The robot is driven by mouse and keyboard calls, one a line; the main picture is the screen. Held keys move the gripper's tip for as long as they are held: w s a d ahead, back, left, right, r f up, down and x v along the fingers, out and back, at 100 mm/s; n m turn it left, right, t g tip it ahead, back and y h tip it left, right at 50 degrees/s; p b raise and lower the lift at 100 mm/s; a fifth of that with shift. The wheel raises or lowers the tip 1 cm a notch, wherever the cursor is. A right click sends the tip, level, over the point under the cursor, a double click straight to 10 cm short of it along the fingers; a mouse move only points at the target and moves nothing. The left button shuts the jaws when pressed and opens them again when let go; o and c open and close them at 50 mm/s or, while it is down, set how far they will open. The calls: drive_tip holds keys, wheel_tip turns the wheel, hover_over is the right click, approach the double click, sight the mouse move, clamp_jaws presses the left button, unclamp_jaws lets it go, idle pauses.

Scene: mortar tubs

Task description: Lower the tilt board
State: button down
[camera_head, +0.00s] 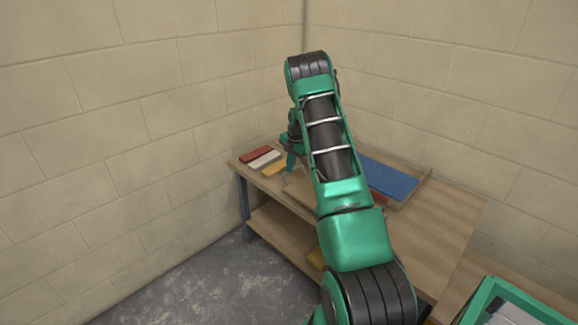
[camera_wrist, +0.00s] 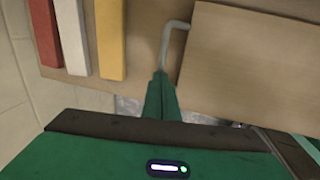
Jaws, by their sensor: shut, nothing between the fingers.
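A plain wooden board, which looks like the tilt board (camera_wrist: 245,65), fills the right of the wrist view. In the head view it is mostly behind my arm, and I cannot tell its tilt angle. A bent grey rod (camera_wrist: 167,45) stands at the board's left edge, its hooked top turned toward the board. My gripper (camera_wrist: 160,80) is shut and empty, with its tips at the rod's lower end in the picture. I cannot tell whether they touch. In the head view my gripper (camera_head: 291,162) is over the bench's left part.
Red (camera_wrist: 45,30), white (camera_wrist: 72,35) and yellow (camera_wrist: 110,38) bars lie left of the rod. A blue panel (camera_head: 392,178) lies at the back of the wooden bench (camera_head: 440,215). Block walls stand close behind and left. The bench's right front is clear.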

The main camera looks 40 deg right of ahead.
drive_tip(key=shift+s+a+f, duration=0.1)
drive_tip(key=shift+f, duration=0.45)
drive_tip(key=shift+r, duration=0.35)
wheel_tip(320, 180, up, 14)
drive_tip(key=s, duration=0.2)
drive_tip(key=shift+s, duration=0.2)
